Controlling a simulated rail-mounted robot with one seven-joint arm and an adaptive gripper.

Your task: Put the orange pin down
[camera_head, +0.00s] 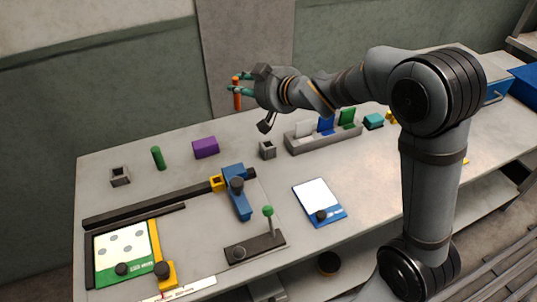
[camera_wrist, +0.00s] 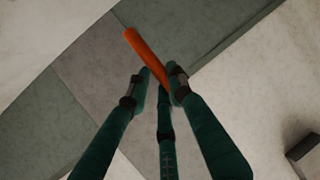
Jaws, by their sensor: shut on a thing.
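The orange pin (camera_head: 237,102) is held upright, high above the back of the grey table (camera_head: 185,215) in the head view. My gripper (camera_head: 241,89) is shut on it, with teal fingers around its upper part. In the wrist view the orange pin (camera_wrist: 142,50) sticks out beyond the dark green fingertips (camera_wrist: 158,84), slanting up to the left. Its other end is partly hidden by the fingers. Nothing touches the pin except my fingers.
A green pin (camera_head: 158,158) stands on the table between a grey square holder (camera_head: 120,177) and a purple block (camera_head: 205,147). Another grey holder (camera_head: 267,150) is beside a rack (camera_head: 325,138) of coloured cards. A blue clamp (camera_head: 238,200) and green-knobbed lever (camera_head: 268,212) are in front.

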